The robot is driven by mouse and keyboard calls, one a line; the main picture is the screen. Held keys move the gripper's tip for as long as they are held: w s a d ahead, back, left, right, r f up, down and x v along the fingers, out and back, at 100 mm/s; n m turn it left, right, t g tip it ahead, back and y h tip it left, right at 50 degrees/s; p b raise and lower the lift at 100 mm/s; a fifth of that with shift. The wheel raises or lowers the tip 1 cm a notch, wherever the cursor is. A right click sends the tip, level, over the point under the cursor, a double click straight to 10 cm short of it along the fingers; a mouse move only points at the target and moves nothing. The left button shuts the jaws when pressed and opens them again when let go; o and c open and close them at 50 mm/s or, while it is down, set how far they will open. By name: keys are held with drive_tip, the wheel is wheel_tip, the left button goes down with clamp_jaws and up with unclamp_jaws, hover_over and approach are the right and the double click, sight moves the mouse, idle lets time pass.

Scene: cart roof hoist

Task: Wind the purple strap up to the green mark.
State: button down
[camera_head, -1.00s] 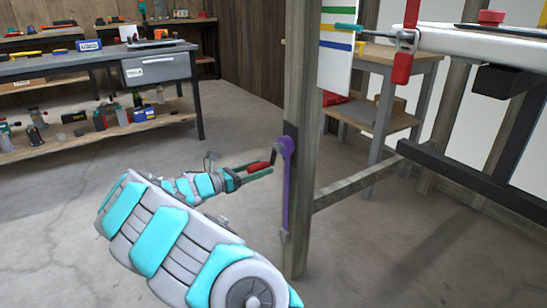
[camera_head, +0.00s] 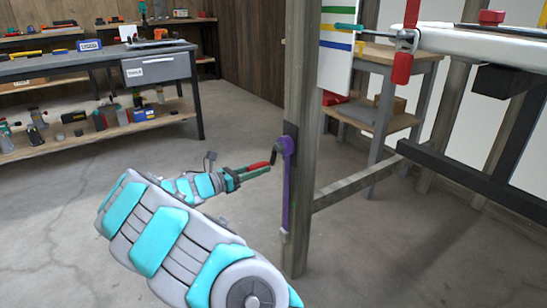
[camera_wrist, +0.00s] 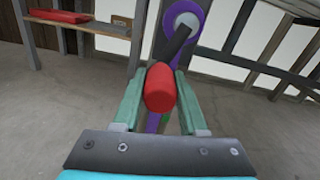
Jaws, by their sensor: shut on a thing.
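A purple strap (camera_head: 287,195) hangs down the wooden post from a purple reel (camera_head: 287,145), with a small grey end piece (camera_head: 284,235) at its bottom. In the wrist view the reel (camera_wrist: 183,20) is at the top, with a dark crank arm (camera_wrist: 177,43) leading to a red handle (camera_wrist: 159,88). My gripper (camera_head: 260,168) is shut on the red handle, left of the post; its green fingers (camera_wrist: 160,80) flank the handle in the wrist view. A small green patch (camera_wrist: 166,119) shows beside the strap below the handle; I cannot tell whether it is the mark.
The wooden post (camera_head: 300,90) stands just right of my gripper. A workbench (camera_head: 120,60) with tools stands at the back left. The floor between is clear.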

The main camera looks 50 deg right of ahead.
drive_tip(key=shift+s+a, duration=0.25)
drive_tip(key=shift+s, duration=0.75)
drive_tip(key=shift+s+a, duration=0.2)
drive_tip(key=shift+s, duration=0.8)
drive_tip(key=shift+r, duration=0.1)
drive_tip(key=s+r+p, duration=0.2)
drive_tip(key=s, duration=0.1)
drive_tip(key=shift+a+r, duration=0.2)
drive_tip(key=shift+a, duration=0.2)
drive_tip(key=shift+p, duration=0.3)
